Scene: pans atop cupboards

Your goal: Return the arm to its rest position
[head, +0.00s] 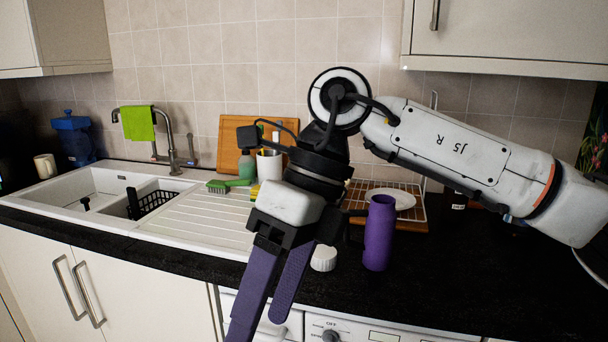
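My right arm comes in from the right edge at counter height and bends down at a joint near the middle of the head view. My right gripper (265,322) hangs in front of the counter's front edge with its purple fingers pointing down. The fingers stand apart with a narrow gap, and nothing shows between them. The left fingertip is cut off by the bottom edge of the picture. My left arm and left gripper are not in view.
A purple flask (379,235) stands on the black counter (455,285) just right of my gripper, beside a white round lid (323,259). Behind are a wire rack with a plate (391,198), a cutting board (232,150) and a white sink (75,190). Wall cupboards (515,35) hang above.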

